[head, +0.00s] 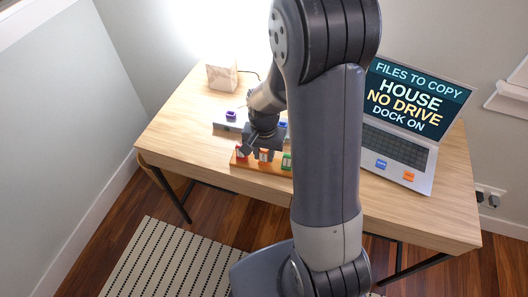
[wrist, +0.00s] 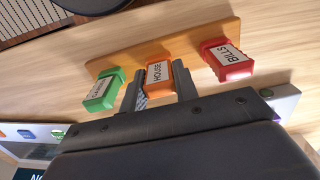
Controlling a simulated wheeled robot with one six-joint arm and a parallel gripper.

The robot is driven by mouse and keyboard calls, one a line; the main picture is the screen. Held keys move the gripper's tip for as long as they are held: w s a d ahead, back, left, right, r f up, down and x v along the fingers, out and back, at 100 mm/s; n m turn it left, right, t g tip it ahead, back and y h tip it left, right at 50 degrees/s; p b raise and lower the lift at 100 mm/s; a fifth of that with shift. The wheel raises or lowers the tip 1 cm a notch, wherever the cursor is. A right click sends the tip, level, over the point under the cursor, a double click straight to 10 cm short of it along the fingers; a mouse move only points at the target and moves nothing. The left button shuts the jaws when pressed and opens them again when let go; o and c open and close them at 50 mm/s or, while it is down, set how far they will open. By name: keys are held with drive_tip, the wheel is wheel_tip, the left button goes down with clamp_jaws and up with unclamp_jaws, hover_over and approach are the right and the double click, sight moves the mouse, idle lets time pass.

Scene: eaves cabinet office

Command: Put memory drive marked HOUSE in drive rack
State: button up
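The orange memory drive labelled HOUSE (wrist: 159,75) sits upright at the orange wooden strip (wrist: 205,38), between a green drive (wrist: 103,90) and a red drive labelled BILLS (wrist: 228,60). My gripper (wrist: 160,84) has one finger on each side of the HOUSE drive, close against it; whether both fingers press on it is not clear. In the head view my gripper (head: 254,150) points down over the strip (head: 245,162), with the orange drive (head: 265,156) below. A long grey unit (head: 222,127) lies behind the strip. I cannot tell which of the two is the drive rack.
A laptop (head: 420,105) at the right shows HOUSE, NO DRIVE and DOCK ON. A wooden box (head: 221,77) stands at the back left. The desk's left side (head: 172,130) is clear.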

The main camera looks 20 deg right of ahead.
sight(264, 150)
drive_tip(key=o, duration=0.5)
wheel_tip(264, 150, up, 11)
drive_tip(key=shift+f, duration=0.1)
idle(0.3)
wheel_tip(264, 150, down, 11)
drive_tip(key=shift+r+p, duration=0.4)
drive_tip(key=shift+r, duration=0.3)
